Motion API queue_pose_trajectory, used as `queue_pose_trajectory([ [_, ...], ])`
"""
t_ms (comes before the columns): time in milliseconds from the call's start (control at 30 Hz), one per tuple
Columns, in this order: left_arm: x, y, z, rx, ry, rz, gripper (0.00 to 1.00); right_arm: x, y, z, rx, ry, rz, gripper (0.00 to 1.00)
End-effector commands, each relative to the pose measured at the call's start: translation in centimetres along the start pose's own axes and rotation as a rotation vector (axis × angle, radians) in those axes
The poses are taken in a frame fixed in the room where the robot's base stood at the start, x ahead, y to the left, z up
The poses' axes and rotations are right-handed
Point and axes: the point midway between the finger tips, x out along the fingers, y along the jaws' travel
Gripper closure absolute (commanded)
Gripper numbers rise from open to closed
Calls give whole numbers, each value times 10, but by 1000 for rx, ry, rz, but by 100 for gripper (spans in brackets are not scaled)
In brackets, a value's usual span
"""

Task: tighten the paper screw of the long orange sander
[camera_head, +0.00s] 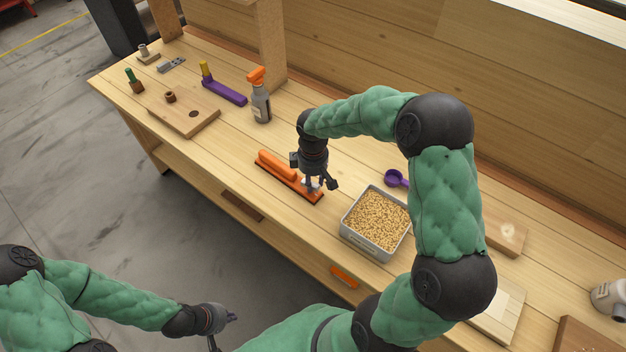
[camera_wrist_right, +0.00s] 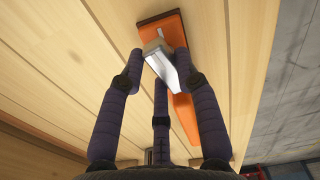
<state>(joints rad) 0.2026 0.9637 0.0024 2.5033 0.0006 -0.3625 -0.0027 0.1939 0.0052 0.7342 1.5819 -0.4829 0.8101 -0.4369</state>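The long orange sander (camera_head: 277,167) lies on the workbench, left of the middle of the camera_head view, with its raised grip towards the left. Its orange body also shows in the right wrist view (camera_wrist_right: 184,117). My right gripper (camera_head: 318,187) points down over its right end. A silver-white piece, likely the paper screw (camera_wrist_right: 163,62), sits there between my right fingers; its far side is partly hidden. I cannot tell whether the fingers press on it. My left gripper (camera_head: 224,328) is low in the camera_head view, away from the bench, with its fingers spread and empty.
A grey bin of light pellets (camera_head: 376,222) stands close right of the sander, with a purple scoop (camera_head: 396,178) behind it. A spray bottle (camera_head: 260,100), a purple tool (camera_head: 223,92) and a wooden block (camera_head: 184,115) stand to the left. The bench's front edge is near the sander.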

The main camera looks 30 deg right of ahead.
Motion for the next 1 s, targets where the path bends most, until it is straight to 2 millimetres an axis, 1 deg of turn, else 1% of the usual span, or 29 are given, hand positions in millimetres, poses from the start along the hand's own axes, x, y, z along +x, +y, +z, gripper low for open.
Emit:
queue_pose_trajectory([
  [167,-1,0,0,0,0,0,100,0,0,0,16,-1,-1,100],
  [400,-6,2,0,0,0,0,100,-1,-2,1,162,-2,-1,100],
  [500,-7,2,0,0,0,0,100,0,-2,2,199,-2,-1,100],
  [800,-6,2,0,0,0,0,100,0,-2,1,211,-1,0,100],
  [833,-6,2,0,0,0,0,100,0,-2,1,211,-1,0,65],
  [867,-6,2,0,0,0,0,100,0,-2,1,211,-1,0,57],
  [900,-6,2,0,0,0,0,100,0,-2,1,211,-1,0,45],
  [933,-6,2,0,0,0,0,100,0,-2,1,211,-1,0,43],
  [1000,-6,2,0,0,0,0,100,0,-2,1,210,-1,0,43],
])
